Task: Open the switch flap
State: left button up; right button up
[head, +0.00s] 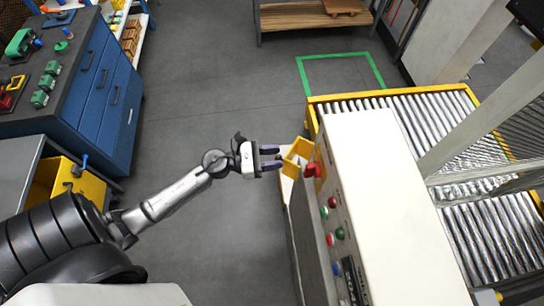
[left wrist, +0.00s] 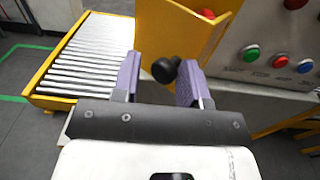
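The yellow switch flap (head: 297,153) is on the side of the white control cabinet (head: 375,190), sticking out from the panel. In the left wrist view the flap (left wrist: 170,35) fills the upper middle, with a black knob (left wrist: 165,69) on its near face. A red switch (head: 312,169) shows beside the flap in the head view. My left gripper (head: 277,157) is open, its purple fingertips facing the flap. In the left wrist view the gripper (left wrist: 160,78) has one finger on each side of the knob; whether either touches it I cannot tell. My right gripper is not in view.
Red, green and blue buttons (head: 339,233) line the cabinet panel near the flap. A roller conveyor (head: 440,110) with a yellow frame lies behind the cabinet. A blue drawer bench (head: 95,85) stands at the left. The grey floor between them is clear.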

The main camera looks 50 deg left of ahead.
pick_arm(q)
jog(key=shift+o, duration=1.2)
jog(key=shift+w+d+f, duration=0.1)
jog(key=shift+d, duration=0.05)
